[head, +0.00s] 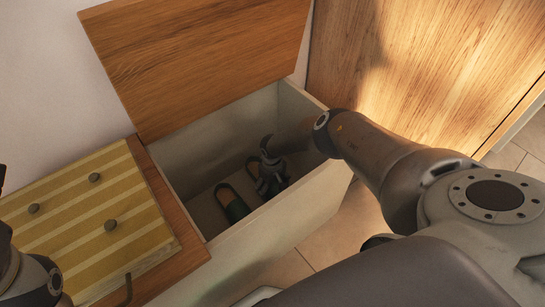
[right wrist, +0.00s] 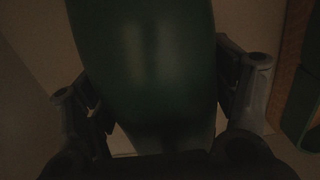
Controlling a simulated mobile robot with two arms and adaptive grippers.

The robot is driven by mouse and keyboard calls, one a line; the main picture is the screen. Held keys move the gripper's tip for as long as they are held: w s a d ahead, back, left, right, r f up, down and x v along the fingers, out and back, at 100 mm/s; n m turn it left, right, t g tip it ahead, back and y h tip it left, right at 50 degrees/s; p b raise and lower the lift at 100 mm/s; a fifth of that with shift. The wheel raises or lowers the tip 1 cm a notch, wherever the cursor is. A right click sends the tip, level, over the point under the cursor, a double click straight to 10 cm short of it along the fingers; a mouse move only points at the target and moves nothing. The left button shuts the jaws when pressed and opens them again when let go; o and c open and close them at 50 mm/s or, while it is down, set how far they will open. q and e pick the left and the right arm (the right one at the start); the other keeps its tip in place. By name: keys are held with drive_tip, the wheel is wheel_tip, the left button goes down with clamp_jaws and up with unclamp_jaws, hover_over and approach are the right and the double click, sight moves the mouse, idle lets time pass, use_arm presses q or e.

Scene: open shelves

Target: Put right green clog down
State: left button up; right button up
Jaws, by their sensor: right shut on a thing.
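My right gripper (head: 270,182) is down inside the open storage bench (head: 275,215). It is shut on a dark green clog (right wrist: 150,65), whose smooth upper fills the space between the two fingers in the right wrist view. In the head view the gripper mostly hides this clog. Another green clog (head: 237,209) with a tan inside lies on the bench floor, just left of the gripper. I cannot tell whether the held clog touches the floor. Part of my left arm shows at the left edge, but its gripper is out of view.
The bench's wooden lid (head: 205,55) stands raised at the back. A wooden panel (head: 440,60) stands behind right. The compartment walls are close around my right gripper.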

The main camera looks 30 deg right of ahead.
drive_tip(key=shift+w+r, duration=0.1)
drive_tip(key=shift+f, duration=0.2)
drive_tip(key=o, duration=1.2)
drive_tip(key=shift+o, duration=0.2)
